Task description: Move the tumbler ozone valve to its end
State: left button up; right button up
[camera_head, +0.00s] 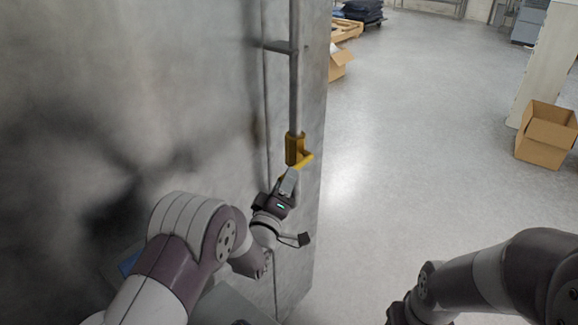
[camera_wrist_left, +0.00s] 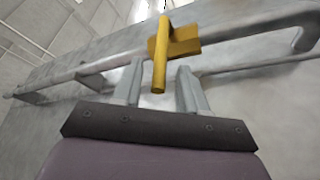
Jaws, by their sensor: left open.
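The yellow valve (camera_head: 296,150) sits on a vertical grey pipe (camera_head: 295,95) on the face of a large grey metal cabinet. Its yellow handle sticks out to the right in the head view. My left gripper (camera_head: 287,182) is just below the valve, with its fingers pointing up toward it. In the left wrist view the valve handle (camera_wrist_left: 160,60) lies in line with the gap between the open fingers of my left gripper (camera_wrist_left: 160,85), and no grip on it shows. My right arm is at the lower right, with its fingertips not clearly visible.
The grey metal cabinet (camera_head: 200,90) fills the left side, close to my left arm. A pipe bracket (camera_head: 279,46) sticks out above the valve. An open cardboard box (camera_head: 547,134) stands on the floor at right. The floor (camera_head: 420,120) between is clear.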

pick_arm(q)
jog(key=shift+p+x, duration=0.3)
jog(key=shift+x, duration=0.75)
jog(key=shift+w+d+r, duration=0.1)
jog(key=shift+w, duration=0.3)
jog(key=shift+s, duration=0.1)
grip_shut()
